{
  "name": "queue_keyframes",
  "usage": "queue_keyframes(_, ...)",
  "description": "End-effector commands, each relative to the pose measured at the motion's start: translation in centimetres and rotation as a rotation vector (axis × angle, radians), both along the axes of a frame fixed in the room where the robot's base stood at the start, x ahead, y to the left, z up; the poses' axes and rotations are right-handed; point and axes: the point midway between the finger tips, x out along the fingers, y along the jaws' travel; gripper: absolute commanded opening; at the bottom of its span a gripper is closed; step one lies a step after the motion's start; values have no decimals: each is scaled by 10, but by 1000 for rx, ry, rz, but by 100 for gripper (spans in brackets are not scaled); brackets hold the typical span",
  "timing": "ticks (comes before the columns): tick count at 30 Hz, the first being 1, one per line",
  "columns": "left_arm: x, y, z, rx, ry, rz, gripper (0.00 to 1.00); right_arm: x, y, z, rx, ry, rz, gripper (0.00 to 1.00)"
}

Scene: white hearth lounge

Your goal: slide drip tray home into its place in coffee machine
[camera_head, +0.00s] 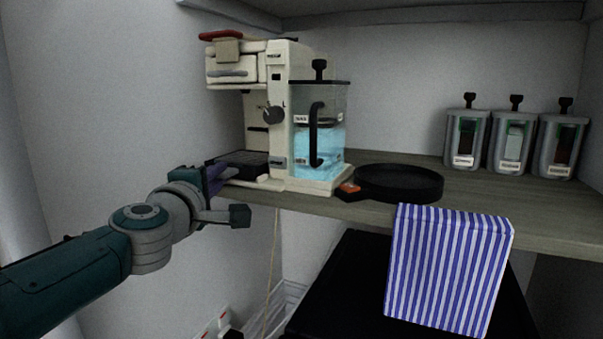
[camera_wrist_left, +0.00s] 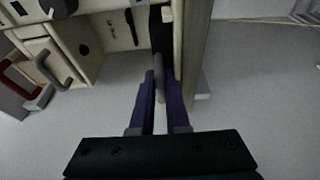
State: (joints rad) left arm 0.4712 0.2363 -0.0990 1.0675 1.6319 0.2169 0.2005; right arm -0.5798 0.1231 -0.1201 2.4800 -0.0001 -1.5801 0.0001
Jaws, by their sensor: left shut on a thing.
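The cream coffee machine (camera_head: 280,110) stands on the wooden shelf at the left; it also shows at the upper left of the left wrist view (camera_wrist_left: 75,38). The black drip tray (camera_head: 243,158) sits low at the machine's front, at its base. How deep it is in its place I cannot tell. In the left wrist view the tray (camera_wrist_left: 160,30) is a dark strip beyond a grey handle (camera_wrist_left: 158,70). My left gripper (camera_head: 217,177) is at the tray's front end, and its purple fingers (camera_wrist_left: 160,80) are shut on the handle. My right gripper is out of view.
A round black pan (camera_head: 400,182) lies right of the machine's clear water tank (camera_head: 318,130). Several lidded canisters, one at the left (camera_head: 466,140), stand at the back right. The shelf's middle right is clear.

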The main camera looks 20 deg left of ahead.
Motion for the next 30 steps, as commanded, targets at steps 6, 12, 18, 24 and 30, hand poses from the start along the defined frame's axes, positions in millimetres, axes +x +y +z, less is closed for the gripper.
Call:
queue_keyframes(6,0,0,-2,-1,-1,0,0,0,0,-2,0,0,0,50)
queue_keyframes(12,0,0,-3,0,-1,0,26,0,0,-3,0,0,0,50)
queue_keyframes(18,0,0,-3,0,0,0,48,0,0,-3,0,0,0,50)
queue_keyframes(24,0,0,-4,-1,3,0,48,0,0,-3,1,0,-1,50)
queue_keyframes(30,-11,-3,-3,1,6,-1,48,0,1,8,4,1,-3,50)
